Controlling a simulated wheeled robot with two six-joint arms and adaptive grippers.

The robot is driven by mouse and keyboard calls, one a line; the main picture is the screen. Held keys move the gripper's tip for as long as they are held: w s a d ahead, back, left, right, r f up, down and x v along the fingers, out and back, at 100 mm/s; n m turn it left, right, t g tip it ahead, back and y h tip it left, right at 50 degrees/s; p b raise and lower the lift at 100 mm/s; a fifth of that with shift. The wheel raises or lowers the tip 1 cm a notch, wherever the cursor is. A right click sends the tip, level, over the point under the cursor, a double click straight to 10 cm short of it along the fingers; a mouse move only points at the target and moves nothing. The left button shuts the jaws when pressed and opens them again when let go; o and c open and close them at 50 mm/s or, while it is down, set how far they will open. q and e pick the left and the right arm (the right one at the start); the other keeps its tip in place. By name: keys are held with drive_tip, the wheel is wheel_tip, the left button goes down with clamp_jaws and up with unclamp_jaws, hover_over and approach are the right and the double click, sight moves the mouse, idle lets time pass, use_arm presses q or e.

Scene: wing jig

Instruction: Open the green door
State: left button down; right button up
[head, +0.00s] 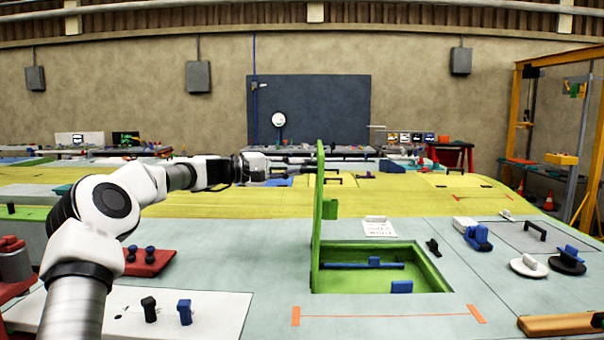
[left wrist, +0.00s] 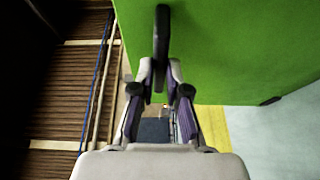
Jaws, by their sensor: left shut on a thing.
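The green door (head: 318,220) stands upright, seen nearly edge-on, at the left side of a green-framed opening (head: 430,262) in the pale panel. In the left wrist view the door (left wrist: 230,50) fills the upper right. Its black handle (left wrist: 162,40) runs down between the fingertips. My left gripper (head: 290,172) reaches from the left to the door's upper part. In the wrist view the gripper (left wrist: 161,72) is shut on the handle. The finger contact is small in the head view. My right gripper is not in view.
The opening holds a blue bar (head: 360,266) and a blue block (head: 402,287). A white card (head: 380,229) and a small black clip (head: 433,247) lie beside it. Blue, white and black parts sit at the right. A red block (head: 150,262) sits below my left arm.

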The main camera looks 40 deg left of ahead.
use_arm(q)
drive_tip(key=shift+a+r, duration=0.1)
drive_tip(key=shift+r, duration=0.05)
drive_tip(key=c, duration=1.2)
unclamp_jaws()
drive_tip(key=shift+c, duration=0.2)
drive_tip(key=shift+o, duration=0.4)
drive_tip(key=shift+w+a+f, duration=0.1)
drive_tip(key=shift+w+f, duration=0.05)
drive_tip(key=shift+f, duration=0.05)
drive_tip(key=v, duration=1.2)
drive_tip(key=shift+f, duration=0.1)
